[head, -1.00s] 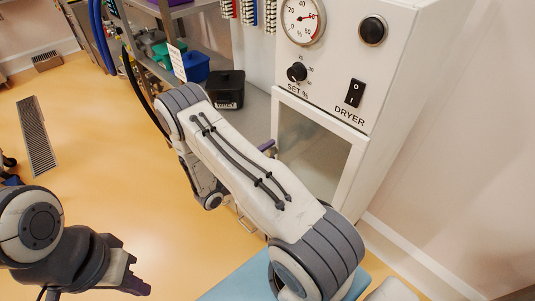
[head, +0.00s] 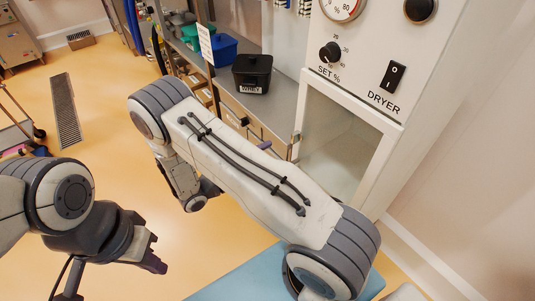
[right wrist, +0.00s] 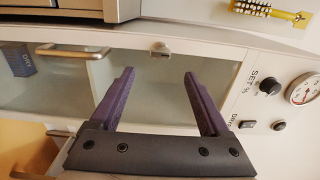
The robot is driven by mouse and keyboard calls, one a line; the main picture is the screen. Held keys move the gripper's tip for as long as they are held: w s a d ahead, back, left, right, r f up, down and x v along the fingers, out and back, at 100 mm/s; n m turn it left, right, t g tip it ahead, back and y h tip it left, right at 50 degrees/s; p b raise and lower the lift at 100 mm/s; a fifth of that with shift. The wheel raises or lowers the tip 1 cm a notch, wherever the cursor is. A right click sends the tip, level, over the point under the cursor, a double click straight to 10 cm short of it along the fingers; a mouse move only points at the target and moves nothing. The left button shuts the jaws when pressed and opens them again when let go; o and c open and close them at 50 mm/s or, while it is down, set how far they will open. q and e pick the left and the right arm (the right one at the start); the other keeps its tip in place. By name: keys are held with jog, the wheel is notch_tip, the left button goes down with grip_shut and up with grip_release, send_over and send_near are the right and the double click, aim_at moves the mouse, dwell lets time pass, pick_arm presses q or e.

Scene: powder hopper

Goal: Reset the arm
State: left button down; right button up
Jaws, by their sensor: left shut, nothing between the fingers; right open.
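My left gripper (head: 152,262) is at the lower left of the head view, shut and empty above the yellow floor. I cannot tell how far the fingertips are from the glass.
The white dryer (head: 445,60) with its knob (head: 330,52) and switch (head: 394,77) stands at the right. Shelves with a black bin (head: 252,74) and a blue bin (head: 219,48) are behind my right arm. A light blue surface (head: 235,280) lies below.

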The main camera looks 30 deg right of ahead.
dwell(0.4)
jog(key=s+a+r+m+y, duration=0.7)
jog(key=s+a+m+y, duration=0.2)
jog(key=m, duration=0.5)
jog(key=s+a+r+m+g+y, duration=0.1)
jog(key=s+a+r+m+y, duration=0.6)
jog(key=s+a+m+y, duration=0.3)
jog(key=s+a+m, duration=0.1)
jog(key=a+m, duration=0.3)
jog(key=m, duration=0.1)
jog(key=shift+s+a+m+g, duration=0.15)
jog(key=shift+m+g, duration=0.15)
